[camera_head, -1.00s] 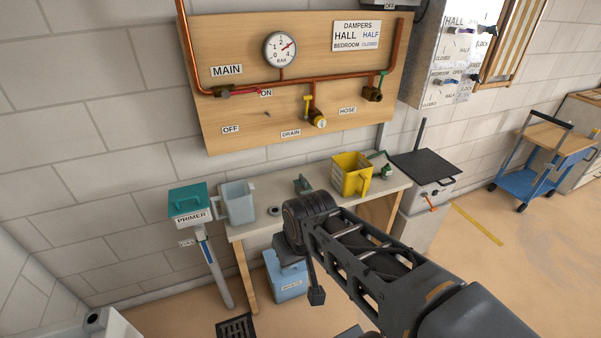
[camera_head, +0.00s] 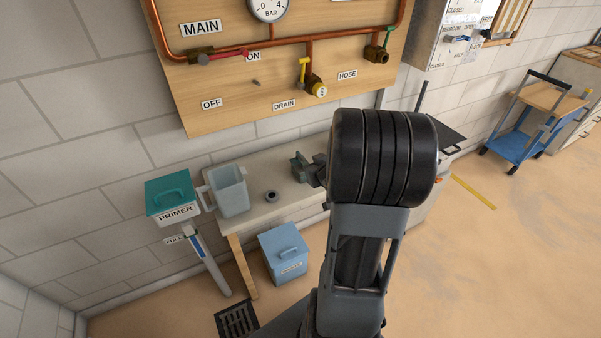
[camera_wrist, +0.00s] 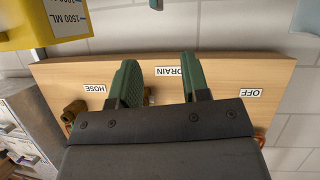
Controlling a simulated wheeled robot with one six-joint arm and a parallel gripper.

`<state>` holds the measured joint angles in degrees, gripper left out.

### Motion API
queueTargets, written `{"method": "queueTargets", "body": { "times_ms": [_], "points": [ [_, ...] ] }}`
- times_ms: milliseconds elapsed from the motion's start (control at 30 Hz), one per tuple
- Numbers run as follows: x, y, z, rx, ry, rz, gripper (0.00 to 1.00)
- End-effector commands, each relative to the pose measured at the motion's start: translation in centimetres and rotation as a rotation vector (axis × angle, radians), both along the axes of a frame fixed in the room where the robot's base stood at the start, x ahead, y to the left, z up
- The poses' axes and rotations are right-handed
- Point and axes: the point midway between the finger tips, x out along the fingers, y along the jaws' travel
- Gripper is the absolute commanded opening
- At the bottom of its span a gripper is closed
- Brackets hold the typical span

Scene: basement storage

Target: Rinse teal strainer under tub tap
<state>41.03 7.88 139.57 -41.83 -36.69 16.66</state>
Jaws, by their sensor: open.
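My gripper shows in the wrist view (camera_wrist: 159,75) with its two green fingers apart and nothing between them. It faces the lower part of the wooden valve board (camera_wrist: 220,82). In the head view, green finger-like parts over the bench, left of my arm's large black joint, look like my gripper (camera_head: 301,166). I cannot make out a teal strainer or a tub tap in the current frames. The only clear teal thing is the top of the PRIMER box (camera_head: 170,191), left of the bench.
The bench (camera_head: 268,217) holds a pale translucent jug (camera_head: 229,190) and a small dark ring (camera_head: 270,196). A yellow jug (camera_wrist: 45,22) is close by my gripper. A blue lidded bin (camera_head: 284,254) and floor grate (camera_head: 237,318) are below. The floor at right is open before the blue cart (camera_head: 530,140).

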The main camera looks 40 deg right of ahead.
Motion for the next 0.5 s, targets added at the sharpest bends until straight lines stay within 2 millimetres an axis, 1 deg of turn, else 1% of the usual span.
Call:
{"method": "queueTargets", "body": {
  "times_ms": [33,200,267,367,500],
  "points": [
    [-0.3,-0.8,-1.1,0.017,-0.032,0.010,0.43],
    [-0.9,-1.6,-2.2,0.061,-0.131,0.057,0.43],
    [-0.7,-1.7,-2.4,0.072,-0.150,0.068,0.43],
    [0.5,-1.9,-3.0,0.081,-0.166,0.079,0.43],
    [2.9,-2.2,-3.7,0.081,-0.170,0.081,0.43]
  ]
}}
